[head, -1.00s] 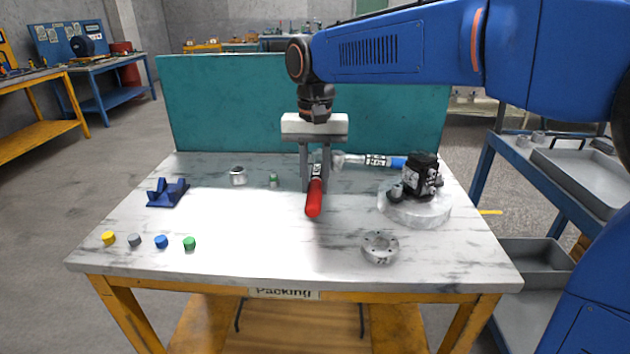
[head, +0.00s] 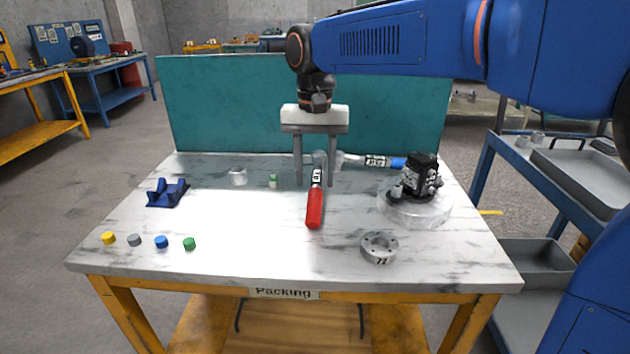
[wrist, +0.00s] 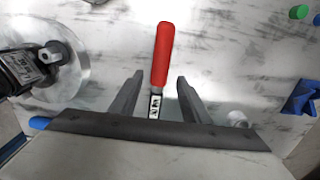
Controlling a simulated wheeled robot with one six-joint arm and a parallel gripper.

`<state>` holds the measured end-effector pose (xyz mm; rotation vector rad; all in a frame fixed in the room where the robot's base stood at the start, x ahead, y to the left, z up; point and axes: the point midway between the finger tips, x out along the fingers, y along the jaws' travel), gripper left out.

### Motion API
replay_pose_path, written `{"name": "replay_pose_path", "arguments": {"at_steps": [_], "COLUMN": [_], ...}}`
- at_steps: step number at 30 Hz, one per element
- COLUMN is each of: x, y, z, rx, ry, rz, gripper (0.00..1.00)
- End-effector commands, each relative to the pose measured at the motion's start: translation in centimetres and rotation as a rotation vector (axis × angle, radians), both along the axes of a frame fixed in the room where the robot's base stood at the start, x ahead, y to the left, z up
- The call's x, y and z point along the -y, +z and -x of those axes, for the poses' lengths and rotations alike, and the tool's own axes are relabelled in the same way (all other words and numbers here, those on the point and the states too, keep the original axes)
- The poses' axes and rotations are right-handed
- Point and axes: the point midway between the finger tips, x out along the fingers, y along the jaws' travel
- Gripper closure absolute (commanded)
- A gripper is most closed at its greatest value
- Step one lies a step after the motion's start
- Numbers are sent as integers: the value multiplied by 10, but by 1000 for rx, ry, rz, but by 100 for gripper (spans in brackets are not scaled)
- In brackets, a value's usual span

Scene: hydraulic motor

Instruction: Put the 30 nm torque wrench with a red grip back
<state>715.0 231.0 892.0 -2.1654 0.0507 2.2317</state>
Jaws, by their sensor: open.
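The torque wrench with a red grip (head: 315,208) lies on the marble-look table top, its grip toward the front edge and its metal head toward the back. In the wrist view its red grip (wrist: 162,55) points away between the fingers, and its label shows below; the head is hidden behind the gripper body. My gripper (head: 314,184) is open above the wrench's head end, with one finger on each side and apart from it. It also shows in the wrist view (wrist: 157,75). A second wrench with a blue grip (head: 397,163) lies behind, at the back of the table.
A black motor (head: 421,176) stands on a clear round base (head: 415,211) at the right. A metal ring (head: 379,247) lies at the front right. A blue cradle (head: 167,193) and several coloured caps (head: 161,242) are at the left. A teal panel (head: 230,105) closes the back.

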Motion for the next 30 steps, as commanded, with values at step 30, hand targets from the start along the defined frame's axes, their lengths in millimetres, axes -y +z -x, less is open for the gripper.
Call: {"name": "replay_pose_path", "arguments": {"at_steps": [30], "x": [0], "y": [99], "z": [-3], "rx": [0], "ry": [0], "rz": [0], "gripper": [57]}}
